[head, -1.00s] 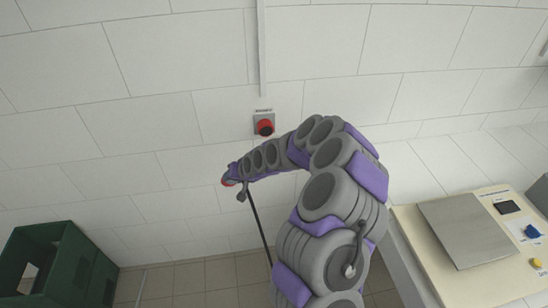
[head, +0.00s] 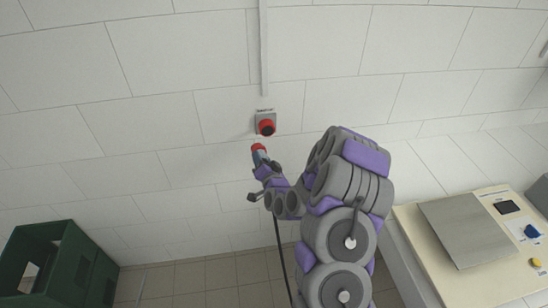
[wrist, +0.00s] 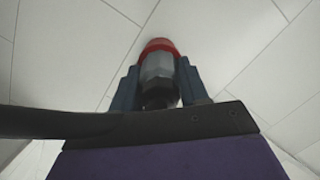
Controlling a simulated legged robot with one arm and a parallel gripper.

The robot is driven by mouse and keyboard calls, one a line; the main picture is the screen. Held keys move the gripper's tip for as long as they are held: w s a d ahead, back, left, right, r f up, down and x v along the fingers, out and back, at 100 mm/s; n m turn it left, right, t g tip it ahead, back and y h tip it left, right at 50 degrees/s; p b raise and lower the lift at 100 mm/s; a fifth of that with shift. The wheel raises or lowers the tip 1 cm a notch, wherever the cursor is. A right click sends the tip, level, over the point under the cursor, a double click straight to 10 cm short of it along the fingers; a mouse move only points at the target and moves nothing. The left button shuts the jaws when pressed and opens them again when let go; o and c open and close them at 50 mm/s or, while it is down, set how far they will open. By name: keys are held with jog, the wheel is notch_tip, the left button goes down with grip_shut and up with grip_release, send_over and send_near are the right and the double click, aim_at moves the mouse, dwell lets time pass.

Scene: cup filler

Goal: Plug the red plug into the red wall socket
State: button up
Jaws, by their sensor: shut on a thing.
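The red wall socket (head: 266,127) sits on a grey box on the white tiled wall, upper middle of the head view. My gripper (head: 261,157) is a little below and left of it. It is shut on the red plug (head: 258,147), whose red end points up toward the wall, apart from the socket. In the wrist view the plug (wrist: 158,66), with a red rim and grey body, stands between the two dark fingers of my gripper (wrist: 158,85). The socket does not show in the wrist view. A dark cable (head: 280,250) hangs below my gripper.
A grey conduit (head: 263,50) runs up the wall above the socket. A green crate (head: 45,265) stands at lower left. A cream bench (head: 480,240) with a metal plate and buttons is at right. The wall around the socket is clear.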

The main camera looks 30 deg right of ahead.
jog(key=d+h, duration=0.1)
jog(key=s+d+r+m, duration=0.1)
jog(key=s+d+r+t+h, duration=0.1)
jog(key=shift+s+d+m+h, duration=0.15)
jog(key=shift+d+m+h, duration=0.1)
jog(key=shift+m+h, duration=0.05)
jog(key=shift+x, duration=2.9)
jog(key=shift+f, duration=0.15)
jog(key=shift+b, duration=0.6)
jog(key=shift+w, duration=0.5)
dwell(0.3)
jog(key=o, duration=1.2)
jog(key=shift+o, duration=0.2)
